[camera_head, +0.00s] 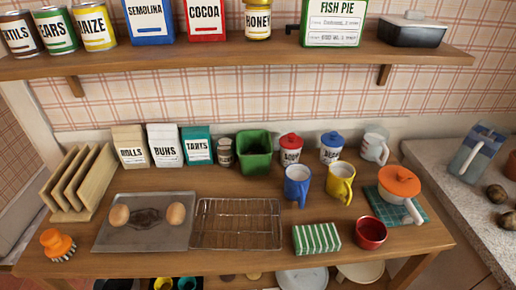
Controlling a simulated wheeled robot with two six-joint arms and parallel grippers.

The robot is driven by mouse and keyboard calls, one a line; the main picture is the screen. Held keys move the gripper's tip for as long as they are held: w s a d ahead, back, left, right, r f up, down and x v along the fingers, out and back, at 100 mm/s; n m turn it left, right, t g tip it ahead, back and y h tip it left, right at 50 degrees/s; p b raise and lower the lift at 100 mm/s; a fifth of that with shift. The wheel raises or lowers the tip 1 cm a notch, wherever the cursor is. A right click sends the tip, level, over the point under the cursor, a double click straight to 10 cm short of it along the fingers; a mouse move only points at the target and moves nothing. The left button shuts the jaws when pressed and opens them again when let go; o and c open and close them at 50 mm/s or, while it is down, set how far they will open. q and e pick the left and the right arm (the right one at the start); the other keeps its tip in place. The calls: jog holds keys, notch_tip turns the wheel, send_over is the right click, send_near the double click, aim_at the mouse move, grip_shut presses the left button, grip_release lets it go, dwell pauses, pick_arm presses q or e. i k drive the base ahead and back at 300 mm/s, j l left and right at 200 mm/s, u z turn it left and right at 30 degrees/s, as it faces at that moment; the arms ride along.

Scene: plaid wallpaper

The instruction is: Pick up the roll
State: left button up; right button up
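Two small brown rounded pieces that look like bread rolls lie on a flat grey metal tray (145,240) at the left of the wooden table. The left roll (119,215) and the right roll (176,213) lie apart, on either side of a dark mark on the tray. Nothing covers either roll. Neither of my grippers is in view.
A wire rack (237,224) stands right of the tray. A wooden rack (80,185) and an orange-topped brush (57,243) are at the left. Bags, a green pot (254,153), mugs, a striped cloth (316,238) and a red bowl (370,233) occupy the rest. A shelf (240,58) hangs above.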

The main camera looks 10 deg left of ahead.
aim_at(118, 214)
jog(key=i+j+u, duration=0.1)
jog(key=u, duration=1.4)
